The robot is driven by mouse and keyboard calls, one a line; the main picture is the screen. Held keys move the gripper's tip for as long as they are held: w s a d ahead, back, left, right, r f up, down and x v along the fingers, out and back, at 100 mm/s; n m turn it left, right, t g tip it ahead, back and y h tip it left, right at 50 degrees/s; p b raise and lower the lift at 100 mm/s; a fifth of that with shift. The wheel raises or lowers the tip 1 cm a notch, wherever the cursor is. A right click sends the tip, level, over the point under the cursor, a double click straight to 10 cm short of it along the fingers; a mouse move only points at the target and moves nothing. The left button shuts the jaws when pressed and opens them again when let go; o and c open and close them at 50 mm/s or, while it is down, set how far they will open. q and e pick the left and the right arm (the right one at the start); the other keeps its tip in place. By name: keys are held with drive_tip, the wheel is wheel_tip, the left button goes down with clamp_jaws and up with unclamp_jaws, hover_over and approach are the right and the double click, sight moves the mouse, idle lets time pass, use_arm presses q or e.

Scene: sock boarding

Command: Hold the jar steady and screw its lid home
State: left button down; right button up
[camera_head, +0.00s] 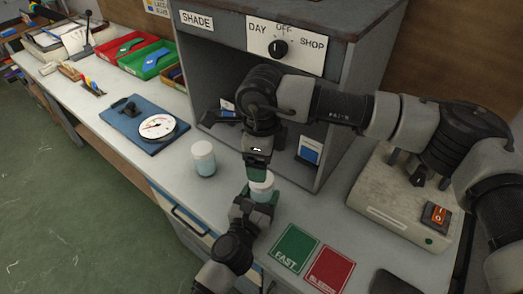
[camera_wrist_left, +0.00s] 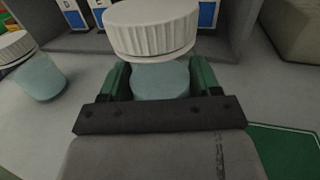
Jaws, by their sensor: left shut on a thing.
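A pale blue-green jar (camera_wrist_left: 160,82) stands between the green fingers of my left gripper (camera_wrist_left: 160,85), which is shut on it. A white ribbed lid (camera_wrist_left: 152,28) sits over the jar's top; I cannot tell how far down it is screwed. In the head view the lid (camera_head: 261,179) shows just below my right gripper (camera_head: 257,168), and my left gripper (camera_head: 259,194) hides most of the jar. My right gripper points down at the lid. Whether its fingers are open or shut is unclear, and they do not show in the left wrist view.
A second lidded jar (camera_head: 203,160) stands to the left. A grey shade cabinet (camera_head: 330,110) is behind. A green FAST card (camera_head: 294,247) and a red card (camera_head: 328,270) lie in front at right, near a beige switch box (camera_head: 385,195). A blue board (camera_head: 130,138) lies farther left.

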drive_tip(key=n, duration=0.3)
drive_tip(key=r+n, duration=0.1)
drive_tip(key=n, duration=0.2)
drive_tip(key=shift+n, duration=0.4)
drive_tip(key=n, duration=0.6)
drive_tip(key=shift+r, duration=0.4)
drive_tip(key=shift+f, duration=0.1)
drive_tip(key=shift+f, duration=3.95)
drive_tip(key=c, duration=0.9)
drive_tip(key=o, duration=1.1)
drive_tip(key=shift+r, duration=0.15)
wheel_tip(320, 180, up, 12)
drive_tip(key=shift+f, duration=0.1)
